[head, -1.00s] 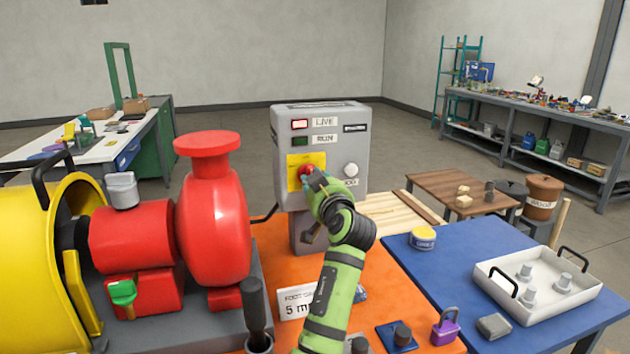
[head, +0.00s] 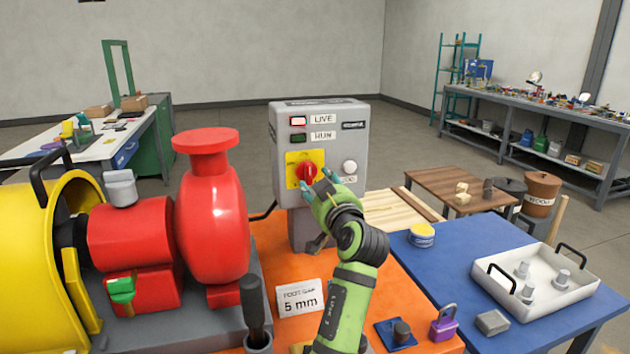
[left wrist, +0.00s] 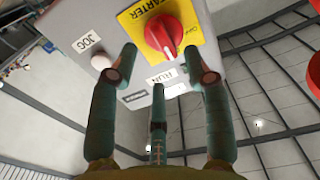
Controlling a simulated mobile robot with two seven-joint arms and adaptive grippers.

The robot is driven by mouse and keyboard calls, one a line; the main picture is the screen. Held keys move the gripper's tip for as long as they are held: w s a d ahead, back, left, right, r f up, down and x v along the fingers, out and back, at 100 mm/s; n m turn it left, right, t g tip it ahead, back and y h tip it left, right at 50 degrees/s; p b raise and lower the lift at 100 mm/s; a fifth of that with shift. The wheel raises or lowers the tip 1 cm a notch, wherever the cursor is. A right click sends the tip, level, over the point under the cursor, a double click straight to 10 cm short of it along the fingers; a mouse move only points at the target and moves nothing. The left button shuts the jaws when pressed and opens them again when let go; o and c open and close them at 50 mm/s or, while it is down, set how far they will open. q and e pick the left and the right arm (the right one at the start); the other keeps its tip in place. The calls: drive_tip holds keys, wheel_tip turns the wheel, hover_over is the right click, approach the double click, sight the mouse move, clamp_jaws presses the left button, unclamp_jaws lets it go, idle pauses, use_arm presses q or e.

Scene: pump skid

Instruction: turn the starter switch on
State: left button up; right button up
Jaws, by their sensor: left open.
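The starter switch (head: 307,173) is a red rotary knob on a yellow plate (head: 292,180), on the front of a grey control box (head: 325,118). The knob also shows in the left wrist view (left wrist: 164,36), with the word STARTER on its plate. My left gripper (head: 318,187) is open in front of the box, just below and right of the knob. In the left wrist view its fingers (left wrist: 160,75) are spread and empty, with the knob beyond them, apart from it. The LIVE lamp (head: 298,121) looks lit; the RUN lamp (head: 298,139) looks dark. My right gripper does not show.
A white JOG button (head: 349,167) sits right of the knob. A red pump (head: 212,220) stands close on the left. A "FOOT GAP 5 mm" card (head: 301,298) stands on the orange surface. A purple padlock (head: 443,323) and white tray (head: 535,285) are at the right.

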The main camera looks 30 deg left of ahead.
use_arm(q)
drive_tip(key=v, duration=0.2)
drive_tip(key=shift+s+d, duration=0.3)
